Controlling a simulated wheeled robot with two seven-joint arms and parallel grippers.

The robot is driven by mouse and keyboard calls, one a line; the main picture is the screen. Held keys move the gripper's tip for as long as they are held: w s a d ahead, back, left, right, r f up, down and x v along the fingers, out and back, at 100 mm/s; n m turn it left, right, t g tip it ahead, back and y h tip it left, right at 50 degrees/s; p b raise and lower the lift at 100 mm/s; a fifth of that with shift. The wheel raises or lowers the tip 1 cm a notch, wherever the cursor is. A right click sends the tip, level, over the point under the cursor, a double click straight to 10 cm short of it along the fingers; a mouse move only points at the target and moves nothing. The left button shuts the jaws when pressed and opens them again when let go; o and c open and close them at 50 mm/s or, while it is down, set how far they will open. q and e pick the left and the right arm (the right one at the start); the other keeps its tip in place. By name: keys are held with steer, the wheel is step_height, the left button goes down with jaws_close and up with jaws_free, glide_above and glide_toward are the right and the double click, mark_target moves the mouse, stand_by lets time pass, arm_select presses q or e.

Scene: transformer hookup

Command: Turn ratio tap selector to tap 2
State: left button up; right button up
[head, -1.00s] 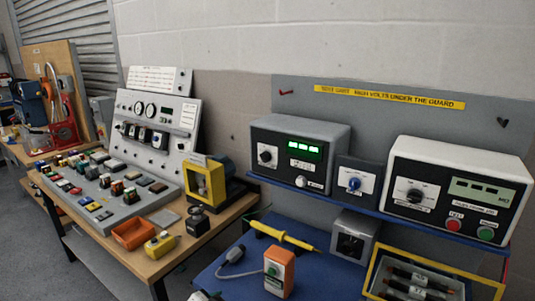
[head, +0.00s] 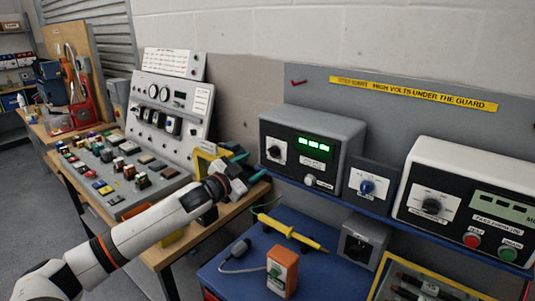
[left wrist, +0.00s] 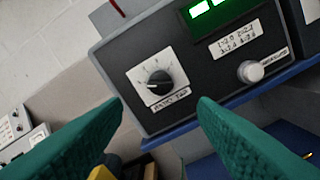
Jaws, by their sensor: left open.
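The ratio tap selector is a black round knob (head: 278,150) on a white plate, at the left of a grey box (head: 345,135) with a lit green display. In the left wrist view the knob (left wrist: 159,82) sits above a label reading "RATIO TAP", and the plate looks tilted. A pale pointer mark shows on the knob, but I cannot read its tap number. My left gripper (head: 252,166) is open and empty, left of the box. In the left wrist view its teal fingers (left wrist: 160,104) are apart, with the knob beyond the gap, not touched. My right gripper is out of view.
A small white knob (left wrist: 250,72) sits right of the selector on the same box. A blue-knob unit (head: 367,187) and a white tester (head: 470,195) stand to the right. The blue shelf edge (left wrist: 185,131) runs below. A yellow soldering-iron-like tool (head: 290,232) lies on the blue bench.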

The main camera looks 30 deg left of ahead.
mark_target(270, 154)
arm_select(q)
steer(key=w, duration=0.2)
steer(key=w+p, duration=0.1)
steer(key=w, duration=0.1)
steer(key=w+p, duration=0.1)
steer(key=w, duration=0.1)
steer(key=shift+w+d+r, duration=0.1)
steer(key=shift+w+d, duration=0.2)
steer(key=shift+w, duration=0.4)
steer(key=c, duration=1)
steer(key=shift+o, duration=0.2)
